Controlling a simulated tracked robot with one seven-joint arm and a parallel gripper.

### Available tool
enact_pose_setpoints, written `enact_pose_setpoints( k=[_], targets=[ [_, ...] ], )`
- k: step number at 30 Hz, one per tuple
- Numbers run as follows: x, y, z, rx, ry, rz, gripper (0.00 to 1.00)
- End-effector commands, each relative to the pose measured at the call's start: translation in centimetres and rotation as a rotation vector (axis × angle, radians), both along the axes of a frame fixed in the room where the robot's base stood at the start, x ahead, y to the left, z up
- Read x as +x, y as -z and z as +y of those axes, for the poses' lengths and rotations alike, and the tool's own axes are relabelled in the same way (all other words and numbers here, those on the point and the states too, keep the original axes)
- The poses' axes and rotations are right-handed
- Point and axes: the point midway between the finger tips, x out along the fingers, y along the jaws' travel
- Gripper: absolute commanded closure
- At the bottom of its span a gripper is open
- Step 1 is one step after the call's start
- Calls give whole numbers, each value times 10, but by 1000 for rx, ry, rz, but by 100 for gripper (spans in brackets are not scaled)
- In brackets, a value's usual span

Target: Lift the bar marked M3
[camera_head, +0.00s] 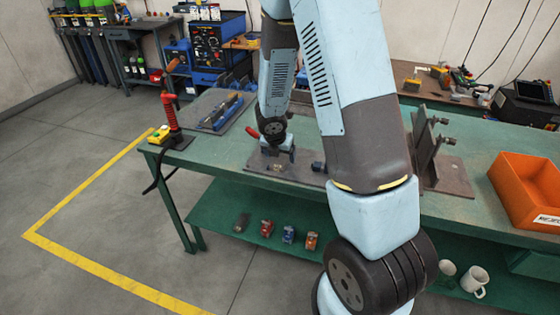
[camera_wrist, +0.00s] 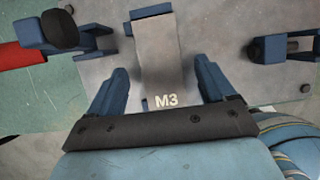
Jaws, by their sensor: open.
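In the wrist view the bar marked M3 (camera_wrist: 160,65) is a flat grey metal piece, its white label near the end closest to my gripper. My gripper (camera_wrist: 162,78) is open, one blue finger on each side of the bar, with visible gaps. Whether the fingertips reach down to the bar's level I cannot tell. A blue piece shows at the bar's far end. In the head view my gripper (camera_head: 277,150) is low over the fixture plate (camera_head: 290,180) on the green bench; I cannot make out the bar there.
A red-handled clamp (camera_wrist: 75,32) stands left of the bar, and a blue block (camera_wrist: 272,48) right of it. Upright dark plates (camera_head: 425,145) and an orange bin (camera_head: 522,190) stand farther right. Small parts and mugs (camera_head: 475,280) sit on the lower shelf.

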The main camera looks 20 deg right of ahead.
Motion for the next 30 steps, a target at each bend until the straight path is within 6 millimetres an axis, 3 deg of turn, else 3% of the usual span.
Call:
enact_pose_setpoints(
  k=[14,30],
  targets=[
    [4,11,-2,1,0,-1,18],
    [4,11,-1,2,-2,0,70]
  ],
)
